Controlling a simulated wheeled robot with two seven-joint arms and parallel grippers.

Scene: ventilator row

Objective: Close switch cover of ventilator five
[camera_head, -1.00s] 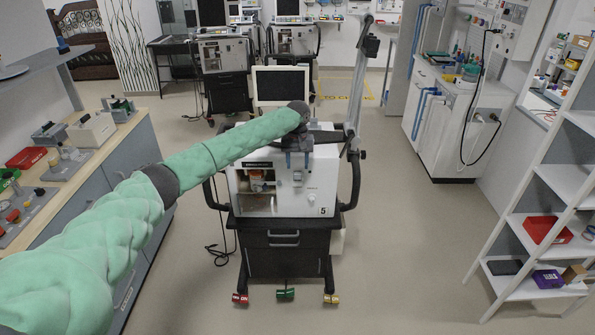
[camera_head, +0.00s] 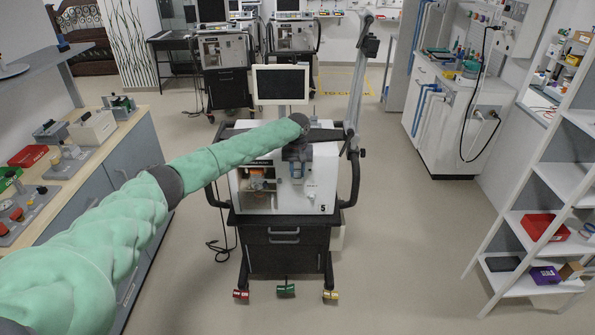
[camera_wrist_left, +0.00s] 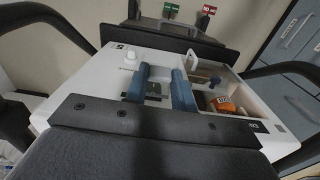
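Ventilator five (camera_head: 318,180), a white box marked 5 on a dark wheeled cart, stands mid-view; its upside-down 5 also shows in the left wrist view (camera_wrist_left: 119,45). My left gripper (camera_head: 297,172) is at the upper middle of its front panel. In the left wrist view its two blue fingers (camera_wrist_left: 160,80) are apart, with a visible gap. A small dark fitting (camera_wrist_left: 154,90) shows between them, seemingly on the panel; I cannot make out whether it is the switch or its cover, or whether the fingers touch it. My right gripper is not in view.
A white knob (camera_wrist_left: 130,58) and an open bay with an orange-labelled jar (camera_wrist_left: 222,105) flank the fingers. A monitor (camera_head: 280,85) stands behind the ventilator. A counter (camera_head: 80,170) is left, a shelf rack (camera_head: 545,215) right. The floor around the cart is mostly clear.

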